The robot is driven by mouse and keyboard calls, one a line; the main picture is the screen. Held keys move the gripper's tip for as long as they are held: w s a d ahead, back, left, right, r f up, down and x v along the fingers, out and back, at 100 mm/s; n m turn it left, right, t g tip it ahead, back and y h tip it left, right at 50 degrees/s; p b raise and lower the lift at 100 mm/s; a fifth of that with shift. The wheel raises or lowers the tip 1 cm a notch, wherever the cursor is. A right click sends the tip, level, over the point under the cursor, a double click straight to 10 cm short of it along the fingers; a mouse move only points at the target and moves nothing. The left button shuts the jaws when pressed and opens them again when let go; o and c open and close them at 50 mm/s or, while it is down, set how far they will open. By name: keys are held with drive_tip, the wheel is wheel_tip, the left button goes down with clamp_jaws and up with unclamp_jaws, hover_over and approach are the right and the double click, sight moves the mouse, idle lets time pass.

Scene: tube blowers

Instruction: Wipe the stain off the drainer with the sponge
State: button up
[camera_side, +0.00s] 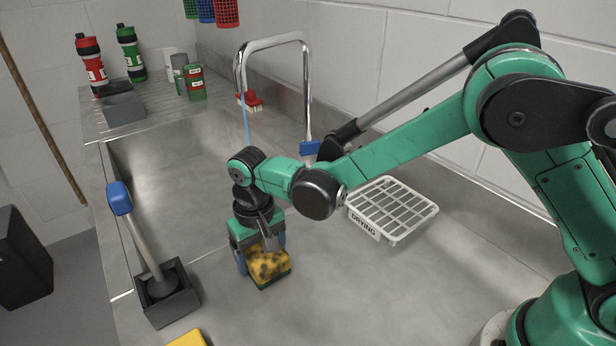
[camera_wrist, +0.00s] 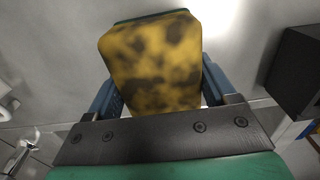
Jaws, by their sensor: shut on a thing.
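The yellow sponge (camera_side: 268,266) with dark blotches and a green underside is held in my gripper (camera_side: 262,258). In the wrist view the blotchy sponge (camera_wrist: 155,62) sits between the two blue fingers of my gripper (camera_wrist: 158,88). It is over the bare steel counter in front of the basin; I cannot tell whether it touches the steel. The ribbed steel drainer (camera_side: 162,108) lies at the back left, beyond the basin and well away from my gripper. I cannot make out a stain on it.
On the drainer stand red (camera_side: 91,62) and green (camera_side: 131,52) bottles, a grey box (camera_side: 123,108) and cups. A tap (camera_side: 242,75) rises behind the basin. A blue-handled tool (camera_side: 140,235) stands left of my gripper, a white drying rack (camera_side: 392,208) right.

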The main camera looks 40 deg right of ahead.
sight(268, 261)
drive_tip(key=shift+w, duration=0.5)
drive_tip(key=shift+s, duration=1.8)
drive_tip(key=shift+s+a, duration=0.2)
drive_tip(key=shift+w, duration=1.95)
drive_tip(key=shift+s+r, duration=0.1)
drive_tip(key=shift+s, duration=1.9)
drive_tip(key=shift+r, duration=3.95)
drive_tip(key=shift+w, duration=0.1)
